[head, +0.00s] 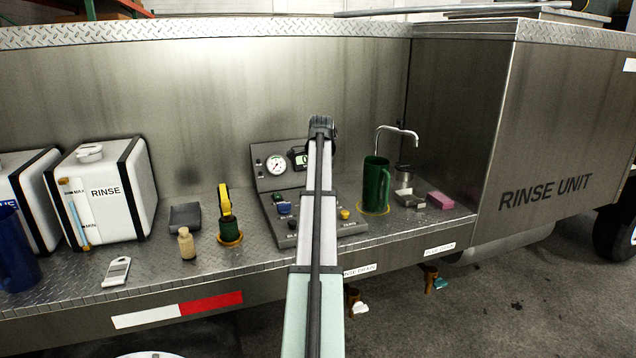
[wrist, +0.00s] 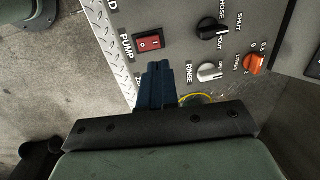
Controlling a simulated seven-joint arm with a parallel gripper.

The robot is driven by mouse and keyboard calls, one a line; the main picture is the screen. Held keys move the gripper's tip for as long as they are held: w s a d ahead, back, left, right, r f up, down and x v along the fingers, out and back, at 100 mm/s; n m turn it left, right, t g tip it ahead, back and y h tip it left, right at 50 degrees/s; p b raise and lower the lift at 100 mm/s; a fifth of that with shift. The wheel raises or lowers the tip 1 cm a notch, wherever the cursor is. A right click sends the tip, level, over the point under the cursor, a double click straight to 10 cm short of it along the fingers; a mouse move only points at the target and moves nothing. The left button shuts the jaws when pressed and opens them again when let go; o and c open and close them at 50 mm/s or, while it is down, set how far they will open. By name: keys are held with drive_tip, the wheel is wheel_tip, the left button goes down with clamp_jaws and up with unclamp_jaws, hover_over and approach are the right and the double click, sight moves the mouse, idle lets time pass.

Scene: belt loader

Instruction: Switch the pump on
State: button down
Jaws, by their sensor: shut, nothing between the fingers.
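In the wrist view a red rocker switch (wrist: 149,42) in a dark frame sits on a grey panel (wrist: 185,50) beside the label PUMP. It has light marks; I cannot tell which side is pressed. My gripper (wrist: 158,66) has its blue fingers together and empty. In the picture the tips are just below the switch, with a small gap between; the height above the panel is unclear. In the head view my arm crosses the middle and covers part of a control panel (head: 270,186); the fingers and the red switch are not visible there.
In the wrist view a black knob (wrist: 212,32), a grey knob (wrist: 211,72) and an orange knob (wrist: 254,63) sit right of the switch. In the head view a green jug (head: 376,186) and tap (head: 398,130) stand right, rinse tanks (head: 118,198) left.

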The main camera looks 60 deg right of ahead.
drive_tip(key=f, duration=0.6)
drive_tip(key=w+d+f, duration=0.1)
drive_tip(key=f, duration=0.2)
drive_tip(key=shift+f, duration=0.5)
drive_tip(key=shift+w+d+f, duration=0.1)
drive_tip(key=shift+f, duration=0.2)
drive_tip(key=shift+a+r, duration=0.1)
drive_tip(key=shift+a, duration=0.1)
drive_tip(key=shift+s+a+r, duration=0.25)
drive_tip(key=shift+s+a, duration=0.15)
drive_tip(key=shift+s, duration=0.15)
drive_tip(key=shift+r, duration=0.1)
wheel_tip(320, 180, up, 14)
drive_tip(key=w+d, duration=0.1)
drive_tip(key=shift+w+d, duration=0.2)
